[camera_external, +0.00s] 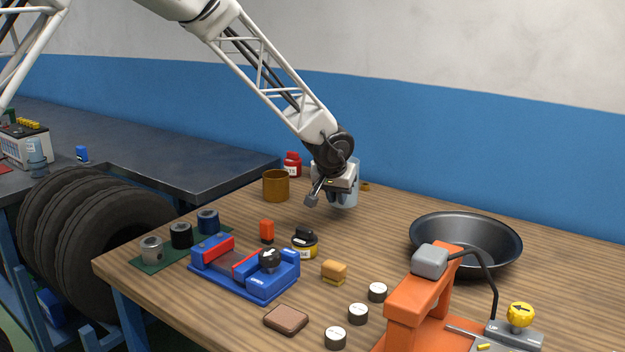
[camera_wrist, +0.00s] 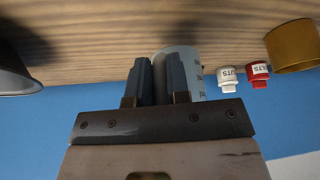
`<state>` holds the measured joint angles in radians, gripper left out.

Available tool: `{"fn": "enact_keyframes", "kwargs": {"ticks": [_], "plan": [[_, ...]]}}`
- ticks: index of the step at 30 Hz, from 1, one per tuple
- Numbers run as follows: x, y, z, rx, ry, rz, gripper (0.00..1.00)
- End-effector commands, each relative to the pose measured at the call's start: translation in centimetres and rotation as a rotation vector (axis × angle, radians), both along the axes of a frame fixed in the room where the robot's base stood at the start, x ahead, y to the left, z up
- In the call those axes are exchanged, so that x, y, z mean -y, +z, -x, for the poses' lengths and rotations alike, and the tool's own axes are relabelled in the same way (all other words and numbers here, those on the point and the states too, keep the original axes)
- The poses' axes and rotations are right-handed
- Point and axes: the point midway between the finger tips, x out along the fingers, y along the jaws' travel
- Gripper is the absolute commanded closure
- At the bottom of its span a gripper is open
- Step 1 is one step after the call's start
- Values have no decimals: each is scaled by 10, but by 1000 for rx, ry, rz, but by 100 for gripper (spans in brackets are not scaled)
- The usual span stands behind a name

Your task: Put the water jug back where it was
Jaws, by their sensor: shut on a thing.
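My gripper (camera_wrist: 160,82) is shut on the jug. I cannot tell which part of the jug is between the fingers. The jug looks roughly upright, and I cannot tell whether its base touches the bench.
A brown cup (camera_external: 275,186) and a red jar (camera_external: 292,164) stand left of the jug. A white-lidded jar (camera_wrist: 227,80) shows in the wrist view. A dark pan (camera_external: 465,243) is to the right. A blue vise (camera_external: 245,268) and an orange press (camera_external: 425,300) stand in front.

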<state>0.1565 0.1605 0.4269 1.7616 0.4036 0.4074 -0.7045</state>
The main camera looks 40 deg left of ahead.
Motion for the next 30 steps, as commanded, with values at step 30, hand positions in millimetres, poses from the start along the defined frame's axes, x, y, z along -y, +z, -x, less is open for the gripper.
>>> {"fn": "enact_keyframes", "kwargs": {"ticks": [30], "plan": [[5,-4,-44,1,0,0,100]]}}
